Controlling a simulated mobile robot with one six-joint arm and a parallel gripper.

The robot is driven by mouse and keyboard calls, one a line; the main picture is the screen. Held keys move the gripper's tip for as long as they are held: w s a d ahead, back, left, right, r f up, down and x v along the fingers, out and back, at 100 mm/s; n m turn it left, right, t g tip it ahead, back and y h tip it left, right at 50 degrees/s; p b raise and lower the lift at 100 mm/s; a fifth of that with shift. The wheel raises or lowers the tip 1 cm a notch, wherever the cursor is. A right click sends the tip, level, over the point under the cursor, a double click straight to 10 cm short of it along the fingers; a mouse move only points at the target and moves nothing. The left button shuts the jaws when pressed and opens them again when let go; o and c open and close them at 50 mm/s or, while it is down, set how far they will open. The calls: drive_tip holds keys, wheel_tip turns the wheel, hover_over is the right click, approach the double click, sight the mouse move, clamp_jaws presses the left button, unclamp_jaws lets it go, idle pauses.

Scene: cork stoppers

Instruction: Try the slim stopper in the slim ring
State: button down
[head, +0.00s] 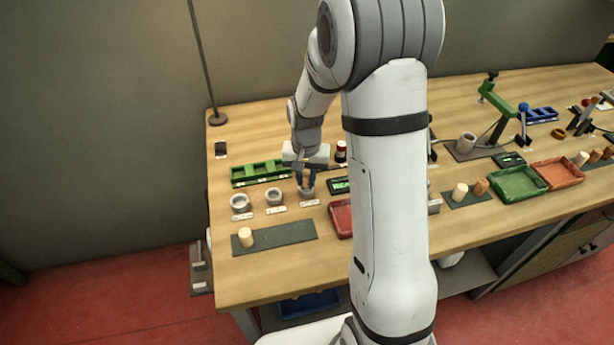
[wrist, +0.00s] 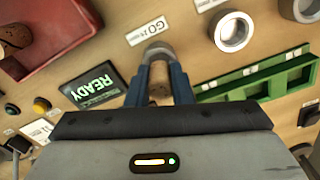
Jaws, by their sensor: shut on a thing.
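My gripper (wrist: 160,78) is shut on a cork stopper (wrist: 159,88), which shows between the two blue fingers in the wrist view. The fingertips are right at a grey ring (wrist: 156,48), the rightmost of three in the head view (head: 307,191). I cannot tell whether the stopper's end is inside the ring or just above it. The ring beside it (wrist: 233,32) and the third ring (head: 240,204) look wider and empty. In the head view my gripper (head: 307,187) hides the held stopper.
A pale cork (head: 246,238) stands on a dark mat (head: 285,232). A display reading READY (wrist: 95,86) lies beside the ring. A red tray (wrist: 60,40) holds a brown cork (wrist: 14,34). A green rack (head: 260,173) stands behind the rings. My arm hides the table's middle.

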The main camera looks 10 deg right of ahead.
drive_tip(key=shift+f+b, duration=0.5)
drive_tip(key=shift+f, duration=0.1)
idle(0.7)
drive_tip(key=c, duration=1.2)
unclamp_jaws()
drive_tip(key=shift+r, duration=3.95)
